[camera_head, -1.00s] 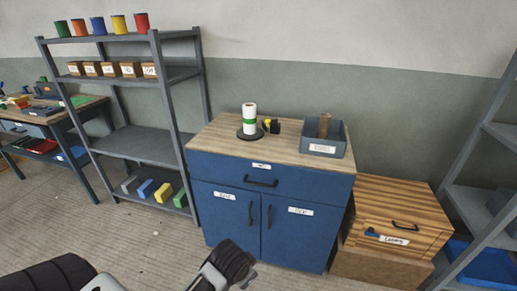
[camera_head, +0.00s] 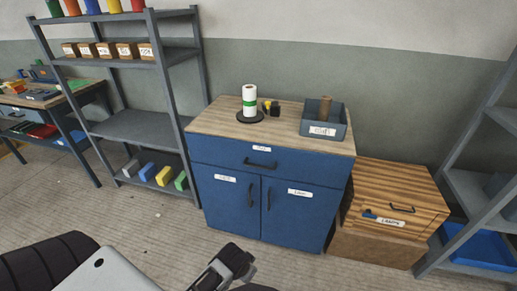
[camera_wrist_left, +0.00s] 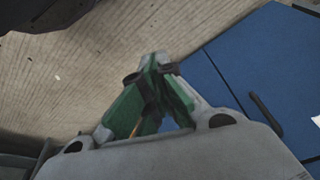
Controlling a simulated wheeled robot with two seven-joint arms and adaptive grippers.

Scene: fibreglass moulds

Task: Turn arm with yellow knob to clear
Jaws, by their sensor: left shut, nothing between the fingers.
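A small black piece with a yellow knob (camera_head: 266,106) is on top of the blue cabinet, just right of a white roll with a green band (camera_head: 249,101). The roll stands upright on a round black base (camera_head: 250,117). Whether the knob piece is joined to that base is too small to tell. My left gripper (camera_wrist_left: 158,62) shows in the left wrist view with its green-padded fingers shut and empty. It is above the floor, left of the blue cabinet door, away from the knob.
The blue cabinet (camera_head: 260,155) has a wooden top with a grey bin (camera_head: 324,128) at its right. A wooden drawer box (camera_head: 398,190) stands right of it. Grey shelves (camera_head: 140,127) stand at left, more shelving at right. Open floor (camera_head: 140,215) lies in front.

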